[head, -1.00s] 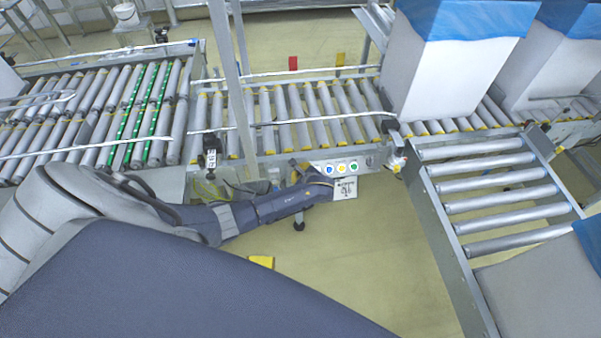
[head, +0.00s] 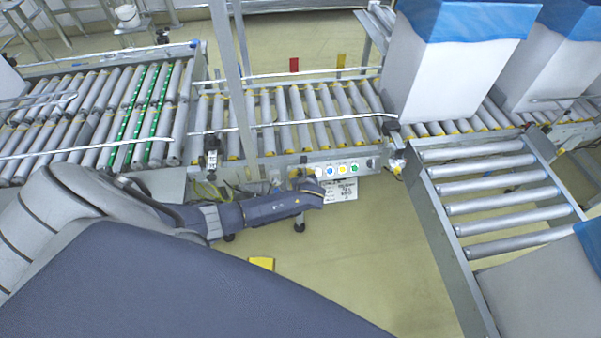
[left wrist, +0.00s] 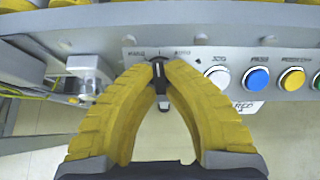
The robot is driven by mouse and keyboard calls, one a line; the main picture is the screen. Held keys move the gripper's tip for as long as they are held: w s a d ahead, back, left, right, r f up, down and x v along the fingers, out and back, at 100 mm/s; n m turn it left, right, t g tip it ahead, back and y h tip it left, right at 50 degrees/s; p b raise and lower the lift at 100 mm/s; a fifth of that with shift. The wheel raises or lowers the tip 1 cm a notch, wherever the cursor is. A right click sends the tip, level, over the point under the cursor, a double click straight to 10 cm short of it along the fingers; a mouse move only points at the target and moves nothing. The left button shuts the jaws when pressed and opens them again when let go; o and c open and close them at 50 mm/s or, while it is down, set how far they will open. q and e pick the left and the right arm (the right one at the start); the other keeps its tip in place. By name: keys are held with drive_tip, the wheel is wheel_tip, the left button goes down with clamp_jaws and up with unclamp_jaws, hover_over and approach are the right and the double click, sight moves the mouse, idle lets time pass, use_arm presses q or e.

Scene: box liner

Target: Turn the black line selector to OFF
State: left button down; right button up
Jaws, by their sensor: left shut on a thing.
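The black line selector (left wrist: 158,72) is on the grey control panel (left wrist: 190,52), left of the push buttons. Its pale pointer mark looks about upright in the left wrist view; the small labels above it are too blurred to read surely. My left gripper (left wrist: 160,68) has its yellow fingers closed around the selector knob, one on each side. In the head view my left gripper (head: 308,187) is at the panel's left end, and it hides the selector there. My right gripper is not in view.
A white button (left wrist: 217,77), a blue button (left wrist: 258,79) and a yellow button (left wrist: 292,79) lie right of the selector, with a green one (head: 354,168) beyond. A white sign (head: 340,190) hangs below. The roller conveyor (head: 300,115) runs behind the panel.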

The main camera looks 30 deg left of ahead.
use_arm(q)
drive_tip(key=shift+s+m, duration=0.1)
drive_tip(key=shift+m, duration=0.4)
drive_tip(key=c, duration=1.5)
unclamp_jaws()
drive_tip(key=v, duration=1.2)
drive_tip(key=shift+f, duration=0.1)
